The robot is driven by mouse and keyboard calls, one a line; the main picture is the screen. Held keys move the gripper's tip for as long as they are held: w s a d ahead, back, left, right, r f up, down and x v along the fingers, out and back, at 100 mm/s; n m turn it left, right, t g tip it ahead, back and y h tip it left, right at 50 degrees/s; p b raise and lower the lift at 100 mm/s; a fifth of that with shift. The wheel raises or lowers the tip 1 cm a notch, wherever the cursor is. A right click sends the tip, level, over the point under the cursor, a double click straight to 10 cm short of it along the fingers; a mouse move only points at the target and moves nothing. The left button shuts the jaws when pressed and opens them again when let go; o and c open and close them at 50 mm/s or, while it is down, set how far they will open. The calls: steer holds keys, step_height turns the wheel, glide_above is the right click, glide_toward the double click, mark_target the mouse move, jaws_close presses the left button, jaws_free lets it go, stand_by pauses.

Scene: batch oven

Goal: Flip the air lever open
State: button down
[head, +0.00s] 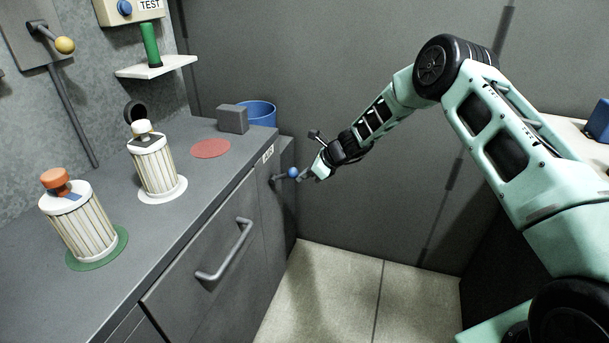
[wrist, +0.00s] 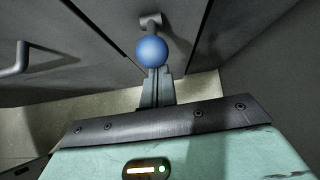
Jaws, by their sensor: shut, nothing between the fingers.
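The air lever (head: 289,173) is a grey arm with a blue ball knob, on the counter's end cabinet under a white "AIR" label (head: 268,154). The lever sticks out roughly level toward my gripper in the head view. My gripper (head: 303,177) is shut and empty, its tips right by the blue knob. In the wrist view the blue knob (wrist: 152,50) sits just beyond the tips of my shut gripper (wrist: 154,75). I cannot tell whether they touch. The lever's mount (wrist: 151,20) shows behind the knob.
A drawer handle (head: 225,250) juts from the counter front. On the counter (head: 200,185) stand two striped canisters (head: 155,168), a grey block (head: 232,119) and a blue bin (head: 259,112). A yellow-knobbed lever (head: 64,45) is on the wall. The floor (head: 330,290) below my gripper is clear.

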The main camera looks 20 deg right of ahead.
steer(key=shift+w+a+r, duration=0.2)
steer(key=shift+a+r, duration=0.05)
steer(key=shift+r, duration=0.2)
steer(key=shift+f, duration=0.1)
step_height(320, 180, down, 4)
steer(key=s+d+r+b, duration=0.1)
steer(key=d+b, duration=0.1)
steer(key=v, duration=1)
steer(key=shift+a+r+p, duration=0.3)
steer(key=shift+a, duration=0.15)
steer(key=shift+w, duration=0.1)
